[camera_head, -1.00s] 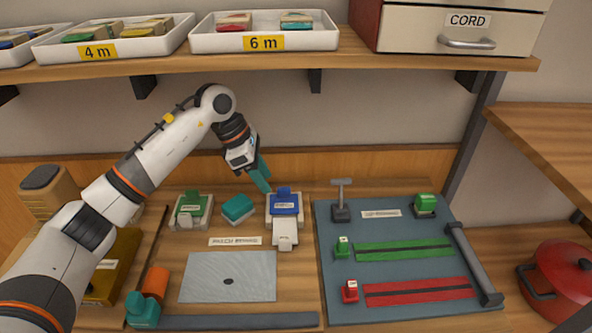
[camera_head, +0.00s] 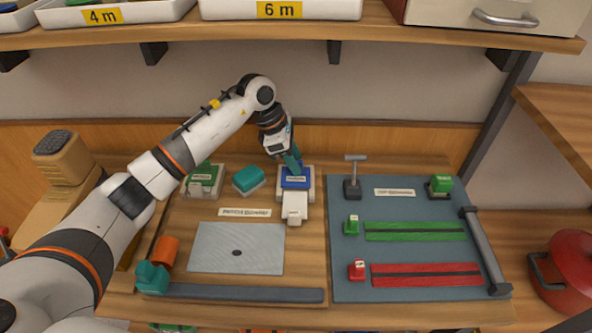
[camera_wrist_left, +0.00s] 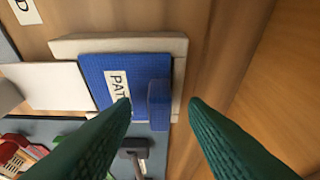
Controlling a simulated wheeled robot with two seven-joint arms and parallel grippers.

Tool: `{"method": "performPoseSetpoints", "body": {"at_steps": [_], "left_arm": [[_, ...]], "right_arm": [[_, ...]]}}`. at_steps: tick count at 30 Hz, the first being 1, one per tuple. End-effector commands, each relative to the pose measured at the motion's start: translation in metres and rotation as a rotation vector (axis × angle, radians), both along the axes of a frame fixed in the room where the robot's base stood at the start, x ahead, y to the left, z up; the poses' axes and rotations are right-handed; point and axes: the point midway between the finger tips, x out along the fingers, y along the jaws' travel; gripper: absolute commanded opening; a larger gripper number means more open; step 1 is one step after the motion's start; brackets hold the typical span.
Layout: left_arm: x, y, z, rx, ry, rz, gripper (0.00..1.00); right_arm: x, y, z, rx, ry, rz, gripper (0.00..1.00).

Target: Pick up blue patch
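The blue patch (camera_head: 295,183) lies on a pale holder at the back of the bench, with a white tab in front. It has a raised blue grip and a white label. In the left wrist view the blue patch (camera_wrist_left: 98,78) sits ahead, its raised grip between the fingertip lines. My left gripper (camera_head: 293,163) is just above and behind the patch, pointing down. In the left wrist view its green fingers (camera_wrist_left: 158,102) are apart with nothing held between them. Whether they touch the patch cannot be told. My right gripper is not in view.
A teal block (camera_head: 249,180) and a green patch (camera_head: 203,176) are left of the blue patch. A blue-grey mat (camera_head: 420,250) with green and red strips is on the right. A grey sheet (camera_head: 215,240) lies in front. The shelf (camera_head: 420,35) overhangs behind.

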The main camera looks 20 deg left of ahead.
Motion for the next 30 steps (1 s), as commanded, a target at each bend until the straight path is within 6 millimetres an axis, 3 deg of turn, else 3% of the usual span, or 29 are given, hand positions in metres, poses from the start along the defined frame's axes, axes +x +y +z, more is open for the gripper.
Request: {"method": "performPoseSetpoints", "body": {"at_steps": [4,11,22,30], "left_arm": [[0.000,0.000,0.000,0.000,0.000,0.000,0.37],[0.000,0.000,0.000,0.000,0.000,0.000,0.00],[0.000,0.001,0.003,0.000,0.000,0.001,0.00],[-0.001,0.008,0.027,0.000,-0.001,0.006,0.00]], "right_arm": [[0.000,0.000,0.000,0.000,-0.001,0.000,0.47],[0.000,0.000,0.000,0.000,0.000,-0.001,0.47],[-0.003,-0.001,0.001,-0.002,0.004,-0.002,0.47],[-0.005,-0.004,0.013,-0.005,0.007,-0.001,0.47]]}}
